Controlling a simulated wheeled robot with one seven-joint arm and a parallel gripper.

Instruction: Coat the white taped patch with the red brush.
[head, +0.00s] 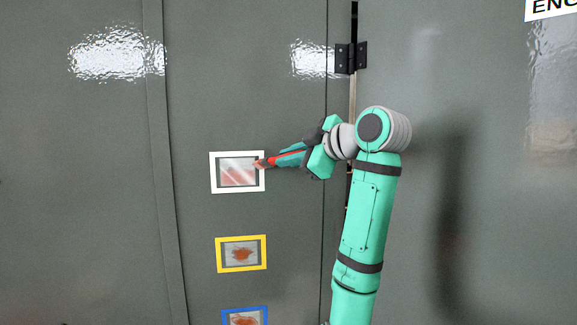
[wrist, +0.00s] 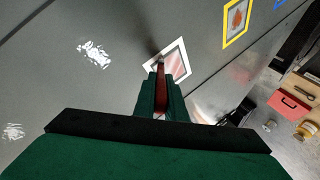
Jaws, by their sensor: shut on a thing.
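The white taped patch (head: 212,174) is a white square frame on the grey panel, with reddish, partly pale streaks inside it. It also shows in the wrist view (wrist: 184,50). My gripper (head: 306,153) is shut on the red brush (head: 284,157), which points left at the patch. The brush tip is at the patch's right edge in the head view. In the wrist view the red brush (wrist: 161,78) lies between the fingers (wrist: 162,97), its tip over the patch's frame. I cannot tell whether the bristles touch the surface.
A yellow taped patch (head: 218,256) with a rusty spot is below the white one, and a blue taped patch (head: 263,312) is lower. A hinge (head: 350,57) is on the panel at upper right. A red box (wrist: 289,104) and jars stand at right in the wrist view.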

